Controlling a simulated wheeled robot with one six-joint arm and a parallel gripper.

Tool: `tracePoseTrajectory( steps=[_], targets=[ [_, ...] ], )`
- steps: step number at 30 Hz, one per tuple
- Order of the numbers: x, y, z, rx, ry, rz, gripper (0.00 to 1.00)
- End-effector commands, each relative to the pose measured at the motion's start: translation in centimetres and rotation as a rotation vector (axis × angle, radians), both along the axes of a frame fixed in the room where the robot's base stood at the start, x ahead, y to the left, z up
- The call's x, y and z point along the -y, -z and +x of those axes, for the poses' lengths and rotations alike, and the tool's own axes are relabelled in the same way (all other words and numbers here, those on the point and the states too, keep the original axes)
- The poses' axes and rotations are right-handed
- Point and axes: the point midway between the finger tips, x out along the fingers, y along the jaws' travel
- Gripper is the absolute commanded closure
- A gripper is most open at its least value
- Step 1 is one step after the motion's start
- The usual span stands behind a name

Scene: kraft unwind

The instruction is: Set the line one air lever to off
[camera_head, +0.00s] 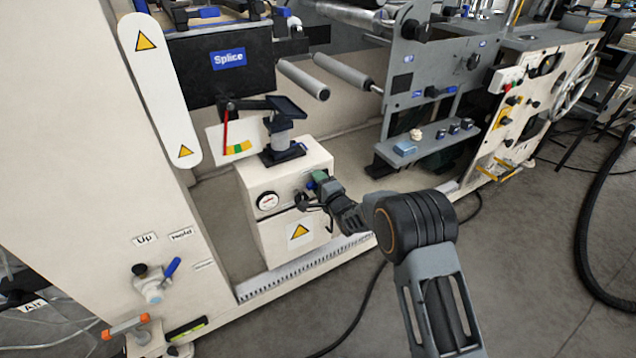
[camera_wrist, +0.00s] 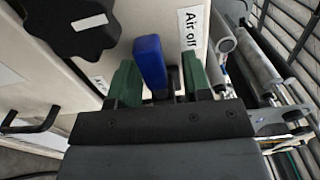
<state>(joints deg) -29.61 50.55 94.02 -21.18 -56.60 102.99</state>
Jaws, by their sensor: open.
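A blue lever (camera_wrist: 150,62) stands between the two green fingers of my gripper (camera_wrist: 162,78) in the wrist view. The fingers are open, one on each side of it; I cannot tell whether either touches it. A white label reading "Air off" (camera_wrist: 191,28) is on the pale panel just right of the lever. In the head view my gripper (camera_head: 319,186) is at the front of a cream box (camera_head: 262,232).
A black knob (camera_wrist: 70,25) with a white label is left of the lever. Another blue-handled valve (camera_head: 160,280) is on the left panel, with an orange-handled one (camera_head: 130,326) below. A hose curves over the right floor.

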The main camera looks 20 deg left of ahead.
Motion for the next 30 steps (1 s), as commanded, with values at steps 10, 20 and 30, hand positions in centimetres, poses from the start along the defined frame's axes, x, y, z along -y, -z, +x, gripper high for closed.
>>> tracePoseTrajectory(
  steps=[10,20,30],
  targets=[
    [2.5,-0.1,-2.2,-0.003,0.002,-0.003,0.55],
    [7.3,-0.1,-6.8,-0.002,0.001,-0.001,0.55],
    [9.9,0.0,-9.2,0.0,0.0,0.0,0.55]
  ],
)
